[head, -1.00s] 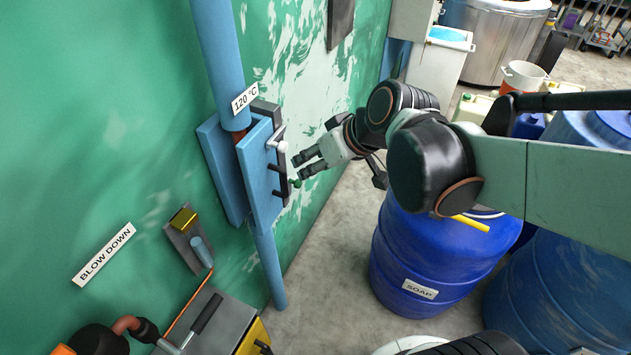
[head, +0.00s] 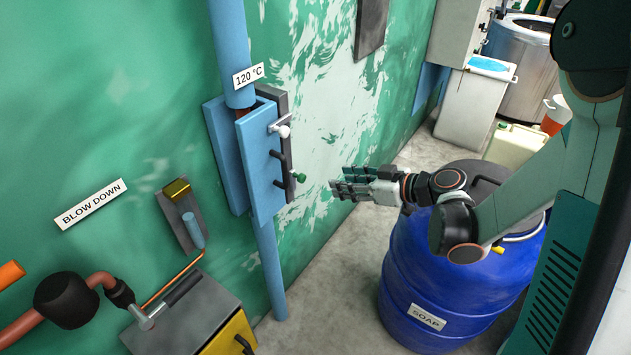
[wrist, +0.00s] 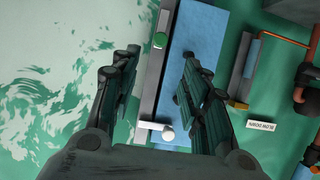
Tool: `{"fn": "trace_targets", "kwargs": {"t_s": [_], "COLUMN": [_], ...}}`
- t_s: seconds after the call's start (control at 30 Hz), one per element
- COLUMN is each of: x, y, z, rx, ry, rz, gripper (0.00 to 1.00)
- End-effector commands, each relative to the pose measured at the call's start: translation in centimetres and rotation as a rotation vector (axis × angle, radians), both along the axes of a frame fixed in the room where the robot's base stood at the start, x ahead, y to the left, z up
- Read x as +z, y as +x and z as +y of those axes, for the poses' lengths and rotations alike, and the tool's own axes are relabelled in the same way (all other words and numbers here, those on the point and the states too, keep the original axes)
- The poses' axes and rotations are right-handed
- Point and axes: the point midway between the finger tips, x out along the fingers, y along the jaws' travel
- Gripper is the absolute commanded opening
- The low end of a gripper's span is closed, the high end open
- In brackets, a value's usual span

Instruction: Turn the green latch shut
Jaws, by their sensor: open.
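In the wrist view the green latch (wrist: 160,40) shows beyond and between the two fingers of my gripper (wrist: 156,68). The white knob (wrist: 168,133) is lower in that view. The blue door stands ajar from the box behind it.
A blue SOAP drum (head: 437,262) stands below my arm. A blue pipe (head: 268,270) runs down the wall under the box. A grey unit (head: 190,315) with pipes is at lower left. A BLOW DOWN sign (head: 91,204) is on the green wall. Floor between wall and drum is clear.

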Motion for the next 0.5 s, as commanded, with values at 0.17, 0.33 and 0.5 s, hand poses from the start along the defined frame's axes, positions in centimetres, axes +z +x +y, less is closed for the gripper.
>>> {"fn": "trace_targets", "kwargs": {"t_s": [0.17, 0.33, 0.5], "x": [-0.7, -1.9, -3.2], "y": [0.7, 2.4, 4.3], "z": [1.0, 3.2, 5.7], "rx": [0.005, 0.007, 0.006], "ry": [0.001, 0.002, 0.001], "rz": [-0.005, -0.005, -0.005], "gripper": [0.42, 0.42, 0.42]}}
